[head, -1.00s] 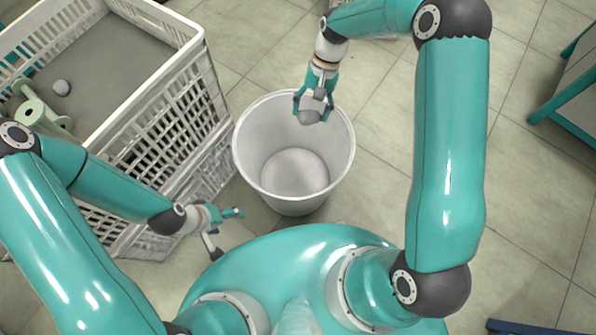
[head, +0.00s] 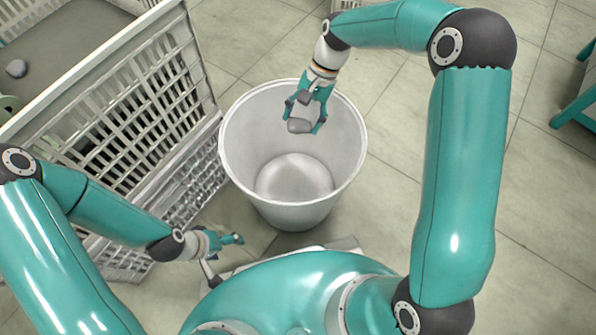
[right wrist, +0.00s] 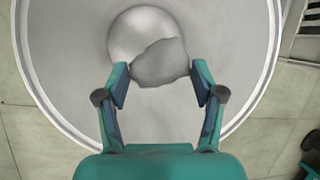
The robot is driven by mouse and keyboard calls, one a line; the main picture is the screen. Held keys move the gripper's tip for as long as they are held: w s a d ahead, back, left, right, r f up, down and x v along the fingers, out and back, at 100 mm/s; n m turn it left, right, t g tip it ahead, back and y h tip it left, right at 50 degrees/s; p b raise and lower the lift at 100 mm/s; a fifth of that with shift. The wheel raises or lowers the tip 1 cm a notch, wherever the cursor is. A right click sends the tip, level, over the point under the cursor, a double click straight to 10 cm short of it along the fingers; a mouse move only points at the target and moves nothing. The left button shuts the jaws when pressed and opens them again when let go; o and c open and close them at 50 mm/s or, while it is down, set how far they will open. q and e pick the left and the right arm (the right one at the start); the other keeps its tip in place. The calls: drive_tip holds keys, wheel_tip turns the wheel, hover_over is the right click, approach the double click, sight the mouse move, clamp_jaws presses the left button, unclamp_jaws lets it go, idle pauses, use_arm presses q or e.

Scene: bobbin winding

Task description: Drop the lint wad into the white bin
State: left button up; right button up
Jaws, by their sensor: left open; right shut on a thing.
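The grey lint wad (head: 299,126) is held between the fingertips of my right gripper (head: 305,115), over the mouth of the white bin (head: 232,172). In the right wrist view the wad (right wrist: 160,64) sits between both fingers, with the bin's pale round floor below and the bin's rim (right wrist: 40,95) around it. The bin stands upright on the floor, and I see nothing in it. My left gripper (head: 225,257) is open and empty, low beside the bin at its near left.
A teal-framed piece of furniture (head: 575,105) is at the right edge. The tiled floor right of the bin is clear.

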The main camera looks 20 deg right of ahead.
wheel_tip(320, 180, down, 4)
drive_tip(key=b, duration=0.2)
drive_tip(key=shift+b, duration=0.3)
drive_tip(key=shift+r, duration=0.1)
drive_tip(key=o, duration=0.8)
drive_tip(key=shift+w+d+r, duration=0.1)
drive_tip(key=shift+d+r, duration=0.1)
drive_tip(key=shift+r, duration=0.25)
drive_tip(key=v, duration=1.1)
drive_tip(key=shift+a, duration=0.1)
